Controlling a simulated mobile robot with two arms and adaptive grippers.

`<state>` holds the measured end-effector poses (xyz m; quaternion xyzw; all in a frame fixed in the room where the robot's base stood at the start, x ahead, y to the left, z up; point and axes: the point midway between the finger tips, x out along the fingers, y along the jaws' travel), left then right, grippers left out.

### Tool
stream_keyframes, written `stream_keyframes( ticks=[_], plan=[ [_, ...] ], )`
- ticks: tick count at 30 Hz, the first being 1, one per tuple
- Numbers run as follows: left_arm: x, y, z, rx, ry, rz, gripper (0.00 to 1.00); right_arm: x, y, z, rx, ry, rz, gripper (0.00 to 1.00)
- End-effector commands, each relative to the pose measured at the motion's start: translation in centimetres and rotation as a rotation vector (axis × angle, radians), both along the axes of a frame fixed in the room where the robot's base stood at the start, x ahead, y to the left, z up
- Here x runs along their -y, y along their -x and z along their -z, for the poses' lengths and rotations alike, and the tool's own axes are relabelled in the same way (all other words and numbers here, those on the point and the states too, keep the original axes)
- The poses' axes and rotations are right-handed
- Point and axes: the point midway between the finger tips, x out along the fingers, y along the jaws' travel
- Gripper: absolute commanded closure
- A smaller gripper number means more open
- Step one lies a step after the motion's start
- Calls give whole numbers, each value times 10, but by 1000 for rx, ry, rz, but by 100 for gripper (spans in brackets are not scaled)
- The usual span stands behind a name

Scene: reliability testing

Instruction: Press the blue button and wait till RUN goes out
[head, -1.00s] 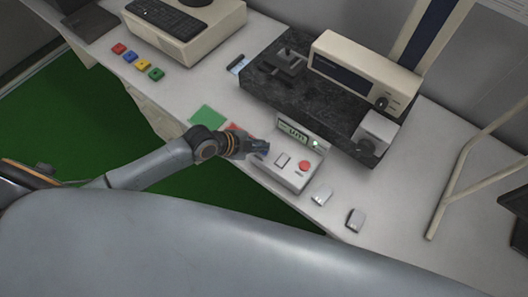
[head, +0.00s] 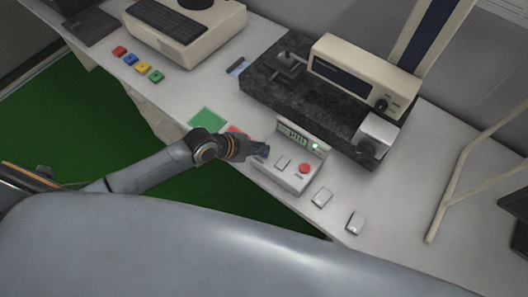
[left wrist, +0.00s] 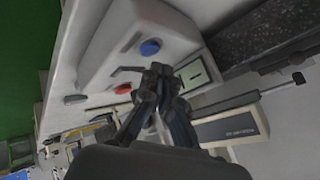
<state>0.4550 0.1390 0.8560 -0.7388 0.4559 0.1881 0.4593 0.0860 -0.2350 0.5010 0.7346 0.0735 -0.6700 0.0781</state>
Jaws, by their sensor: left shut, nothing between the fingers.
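The test box (head: 284,176) stands near the bench's front edge. Its lit display (head: 292,136) has green characters too small to read, with a bright green lamp (head: 315,147) beside it. A red button (head: 304,168) is on its right side. The blue button (left wrist: 150,47) shows in the left wrist view; in the head view my gripper seems to hide it. My left gripper (head: 262,151) is shut and empty over the left part of the box. In the left wrist view its fingertips (left wrist: 167,72) are close to the blue button; I cannot tell whether they touch it. My right gripper is out of view.
A dark stone plate (head: 300,95) with instruments stands behind. Several coloured blocks (head: 130,59) lie farther left.

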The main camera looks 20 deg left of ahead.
Motion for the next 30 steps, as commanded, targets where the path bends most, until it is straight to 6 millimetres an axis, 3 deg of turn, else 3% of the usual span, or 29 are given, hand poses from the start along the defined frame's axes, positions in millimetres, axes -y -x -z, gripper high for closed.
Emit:
stream_keyframes(
  ticks=[30],
  plan=[
    [0, 0, 10, 0, 0, 0, 100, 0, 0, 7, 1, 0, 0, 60]
  ],
)
